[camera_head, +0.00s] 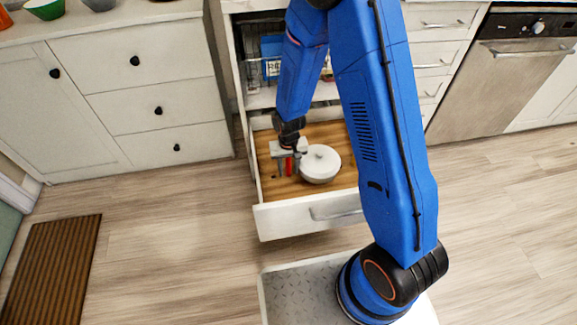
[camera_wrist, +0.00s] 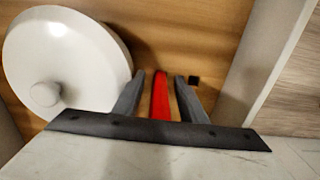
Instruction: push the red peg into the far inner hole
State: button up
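The red peg (camera_wrist: 160,97) stands between the two grey fingers of my gripper (camera_wrist: 159,82) in the wrist view. Wood-coloured gaps show on both sides of it, so the fingers look open around it. The peg (camera_head: 289,166) and my gripper (camera_head: 288,168) also show in the head view, low inside the open drawer. A small dark square hole (camera_wrist: 193,80) shows in the wooden drawer floor just right of the right finger. I cannot tell whether the peg's lower end is in a hole.
A white lidded pot (camera_wrist: 88,62) stands close beside my gripper; it also shows in the head view (camera_head: 320,164). The white drawer (camera_head: 285,222) is pulled out, and its wall (camera_wrist: 262,70) rises right of the hole. A rack with a blue item (camera_head: 271,52) is above.

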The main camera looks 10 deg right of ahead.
notch_tip(320, 180, up, 17)
jog(key=shift+r, duration=0.2)
dwell(0.6)
dwell(0.4)
jog(key=shift+d+r, duration=0.15)
jog(key=shift+r, duration=0.15)
jog(key=s+d+r+t, duration=0.1)
jog(key=s+d+r, duration=0.35)
jog(key=r, duration=0.45)
jog(key=s+d+r+t, duration=0.2)
jog(key=s+d+r, duration=0.3)
jog(key=s, duration=0.5)
jog(key=s+d+r+t, duration=0.1)
jog(key=s+d+r, duration=0.5)
jog(key=s, duration=0.5)
notch_tip(320, 180, up, 3)
jog(key=shift+d+f+t, duration=0.15)
jog(key=shift+t, duration=0.25)
